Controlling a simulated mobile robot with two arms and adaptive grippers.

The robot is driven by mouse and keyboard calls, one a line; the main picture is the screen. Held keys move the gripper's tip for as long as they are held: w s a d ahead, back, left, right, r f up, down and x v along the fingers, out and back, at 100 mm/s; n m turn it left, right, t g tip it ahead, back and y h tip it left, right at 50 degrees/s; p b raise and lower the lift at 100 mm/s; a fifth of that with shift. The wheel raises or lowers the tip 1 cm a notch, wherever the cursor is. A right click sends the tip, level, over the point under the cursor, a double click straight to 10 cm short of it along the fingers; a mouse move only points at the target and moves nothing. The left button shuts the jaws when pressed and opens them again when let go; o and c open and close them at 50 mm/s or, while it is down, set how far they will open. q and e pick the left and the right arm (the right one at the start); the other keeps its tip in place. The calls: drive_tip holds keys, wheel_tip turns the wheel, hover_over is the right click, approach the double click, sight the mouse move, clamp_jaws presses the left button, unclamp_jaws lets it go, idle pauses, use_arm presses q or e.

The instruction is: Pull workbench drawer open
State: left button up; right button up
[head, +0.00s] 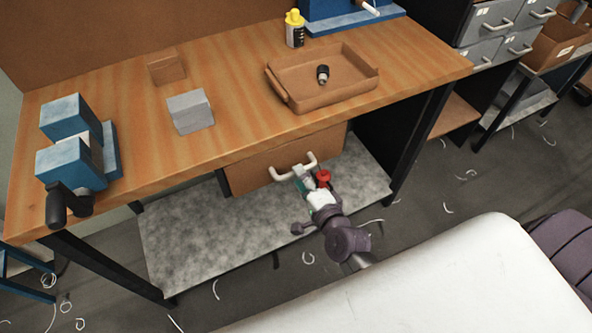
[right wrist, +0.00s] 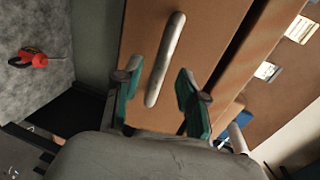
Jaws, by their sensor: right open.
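The workbench drawer (head: 262,168) has a brown wooden front under the bench top and looks closed. Its pale bar handle (head: 293,168) sticks out from the front. My right gripper (head: 303,176) is at the handle, just in front of the drawer. In the right wrist view the handle (right wrist: 166,58) runs upward between the two open green-padded fingers (right wrist: 158,78), with a gap on each side. I cannot tell how deep the fingers reach around it. The drawer front (right wrist: 207,45) fills the middle of that view. My left gripper is not in view.
The bench top (head: 230,110) holds a blue vise (head: 72,165), a grey block (head: 190,112), a brown tray (head: 325,100) and a yellow-capped bottle (head: 295,30). A red tool (right wrist: 35,58) lies on the grey lower shelf (head: 190,240). A white surface (head: 450,280) is at lower right.

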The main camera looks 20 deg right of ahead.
drive_tip(key=shift+x, duration=1.65)
clamp_jaws()
